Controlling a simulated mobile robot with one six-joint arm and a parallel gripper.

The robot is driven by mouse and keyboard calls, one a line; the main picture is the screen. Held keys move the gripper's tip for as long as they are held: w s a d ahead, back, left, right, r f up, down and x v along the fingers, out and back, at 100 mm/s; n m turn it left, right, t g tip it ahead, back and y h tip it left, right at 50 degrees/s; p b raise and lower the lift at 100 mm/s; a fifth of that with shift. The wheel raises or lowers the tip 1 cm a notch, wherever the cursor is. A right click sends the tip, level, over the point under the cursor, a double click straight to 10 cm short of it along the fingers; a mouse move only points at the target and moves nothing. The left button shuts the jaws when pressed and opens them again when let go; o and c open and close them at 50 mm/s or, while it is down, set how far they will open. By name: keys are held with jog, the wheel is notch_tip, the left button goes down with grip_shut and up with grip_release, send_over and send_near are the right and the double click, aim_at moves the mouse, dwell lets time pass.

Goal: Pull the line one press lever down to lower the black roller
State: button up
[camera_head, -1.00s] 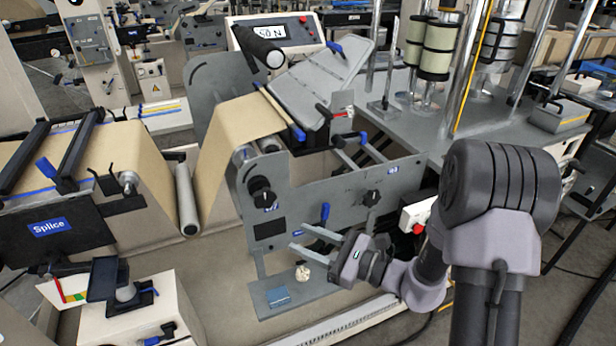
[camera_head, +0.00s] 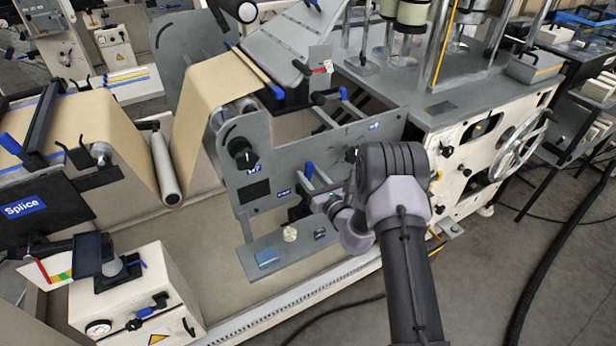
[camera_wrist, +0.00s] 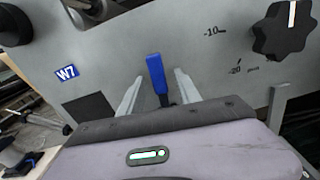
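A blue-handled lever (camera_head: 309,171) stands upright on the grey machine panel (camera_head: 275,150). In the wrist view the blue lever (camera_wrist: 157,75) shows between my two fingers. My gripper (camera_wrist: 158,80) is open, with a finger on each side of the lever and a visible gap to each. In the head view my gripper (camera_head: 312,186) is at the panel's lower right, partly hidden by my arm. A black roller with a pale end (camera_head: 240,10) shows at the top; I cannot tell whether this lever moves it.
A black knob (camera_wrist: 283,28) sits right of the lever beside a printed scale. A W7 label (camera_wrist: 66,72) is to the left.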

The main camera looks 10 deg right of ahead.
jog(key=shift+w+a, duration=0.25)
jog(key=shift+w, duration=0.45)
grip_shut()
dwell(1.0)
